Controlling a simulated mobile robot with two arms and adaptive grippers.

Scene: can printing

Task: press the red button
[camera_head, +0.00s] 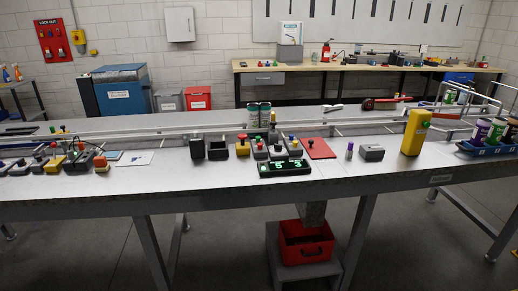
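Several small control boxes stand mid-table. One grey box (294,149) seems to carry a red button (292,139). Beside it are grey boxes with a green button (257,140) and a darker button. A yellow box (243,149) to their left has a small reddish top, too small to make out. An orange-red button (100,161) sits on a box among the clutter at the table's left end. A black display (284,168) with green digits lies in front of the grey boxes. Neither of my grippers is in view.
The long grey table (215,180) spans the view, with a rail along its back. A red plate (318,148), a grey block (372,152) and a yellow post (415,132) stand right of the boxes. Cans sit in a blue tray (482,150) far right. The front strip is clear.

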